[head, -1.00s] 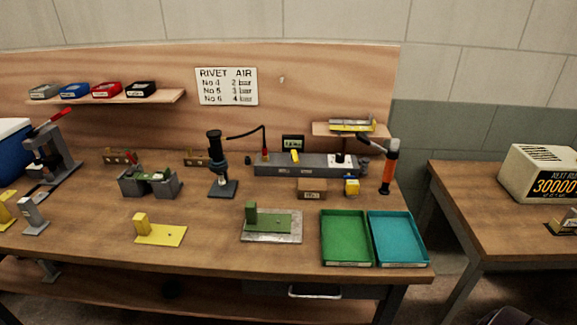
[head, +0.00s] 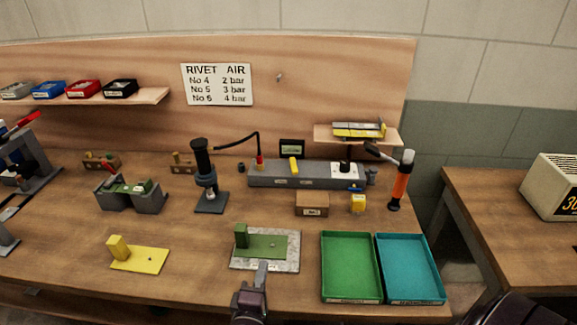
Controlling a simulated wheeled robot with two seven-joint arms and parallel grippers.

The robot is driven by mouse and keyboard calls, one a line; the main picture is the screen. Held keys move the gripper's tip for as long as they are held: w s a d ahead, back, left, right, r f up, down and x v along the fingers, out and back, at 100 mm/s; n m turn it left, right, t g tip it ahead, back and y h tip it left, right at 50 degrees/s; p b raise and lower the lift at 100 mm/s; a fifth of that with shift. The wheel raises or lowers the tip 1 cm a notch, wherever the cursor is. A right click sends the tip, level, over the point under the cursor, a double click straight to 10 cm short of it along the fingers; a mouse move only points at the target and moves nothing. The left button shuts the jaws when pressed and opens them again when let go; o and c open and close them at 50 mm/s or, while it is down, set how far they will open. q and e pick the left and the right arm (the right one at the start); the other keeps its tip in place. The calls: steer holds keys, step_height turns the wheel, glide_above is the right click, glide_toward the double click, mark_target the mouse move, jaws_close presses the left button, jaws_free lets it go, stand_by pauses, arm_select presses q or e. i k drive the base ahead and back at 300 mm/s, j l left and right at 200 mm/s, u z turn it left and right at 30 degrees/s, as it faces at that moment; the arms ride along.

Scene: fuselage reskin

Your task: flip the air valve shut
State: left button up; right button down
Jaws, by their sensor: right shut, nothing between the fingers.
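A long grey air manifold block (head: 327,177) lies at the back of the bench. A small yellow lever (head: 293,165), which looks like the air valve's handle, stands up from its front edge, left of the middle. A red fitting (head: 259,162) with a black hose is at the block's left end. A small dark display (head: 292,148) stands behind the block. My right gripper (head: 263,267) is shut and empty at the bottom middle, in front of the green part on its grey plate, well apart from the lever. My left gripper is out of view.
Green (head: 326,268) and teal (head: 386,270) trays lie at the front right. A black upright tool (head: 203,165) stands left, an orange-handled tool (head: 400,184) right. A green part (head: 263,244) lies in front.

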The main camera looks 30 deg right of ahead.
mark_target(293, 165)
steer(key=i+l, duration=0.65)
steer(key=l, duration=0.2)
